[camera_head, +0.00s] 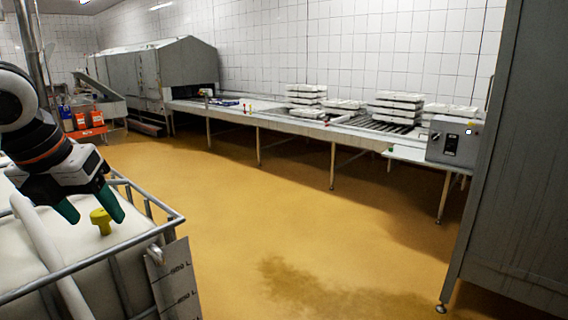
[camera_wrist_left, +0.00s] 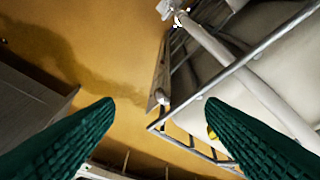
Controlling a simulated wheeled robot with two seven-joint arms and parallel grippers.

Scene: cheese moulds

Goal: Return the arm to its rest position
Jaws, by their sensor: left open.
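My left gripper (camera_head: 95,212) comes in from the left in the head view, above the white tank in its metal cage. Its two green fingers are spread apart with nothing between them. A yellow knob-like piece (camera_head: 101,221) shows on the tank top, behind or between the fingertips; I cannot tell whether a finger touches it. In the left wrist view the fingers (camera_wrist_left: 158,105) are wide apart over the yellow floor. A small bit of yellow (camera_wrist_left: 212,132) shows beside the right finger. My right gripper is not in view.
The white tank (camera_head: 25,250) has a metal rail (camera_head: 150,240) around it, close to the gripper. A long conveyor table (camera_head: 290,122) with stacked white moulds (camera_head: 305,95) stands along the tiled wall. A grey cabinet (camera_head: 520,160) is at the right. The floor (camera_head: 260,210) between is clear.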

